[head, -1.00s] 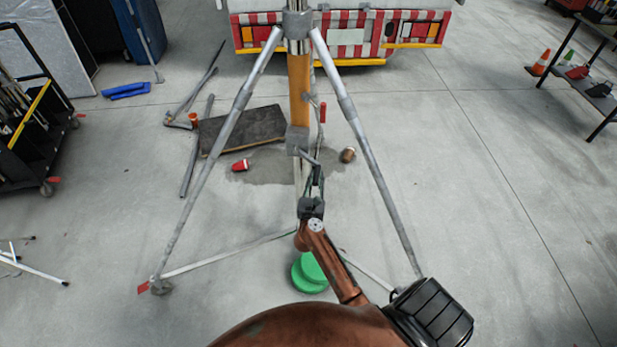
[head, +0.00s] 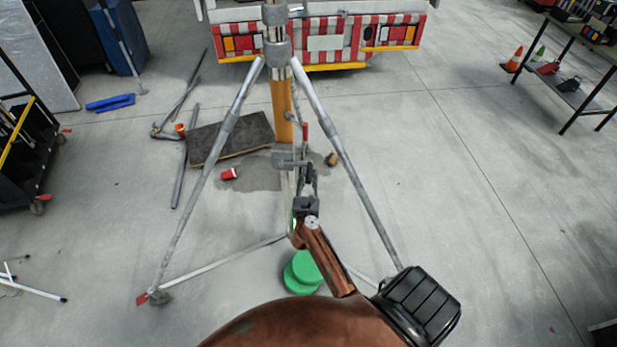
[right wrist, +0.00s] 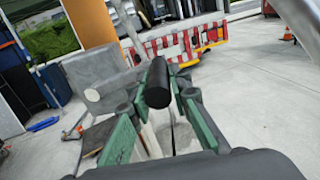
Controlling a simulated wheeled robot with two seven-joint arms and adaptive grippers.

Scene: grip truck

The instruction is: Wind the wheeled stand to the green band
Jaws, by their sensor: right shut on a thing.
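The wheeled stand is a grey tripod (head: 334,140) with splayed legs and an upright column whose orange section (head: 281,98) shows below a grey collar. A grey winch box (head: 288,158) sits low on the column. My right gripper (head: 311,173) is in front of this box, shut on the black crank handle, which shows between its green-padded fingers (right wrist: 160,108) in the right wrist view. The crank handle (right wrist: 157,84) points toward the wrist camera. I cannot make out a green band on the column. My left gripper is not in view.
A green round object (head: 302,273) lies on the floor below my right arm. A dark board (head: 229,138), a red cup-like thing (head: 229,174) and grey poles lie left of the column. A red-and-white striped truck rear (head: 323,42) stands behind.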

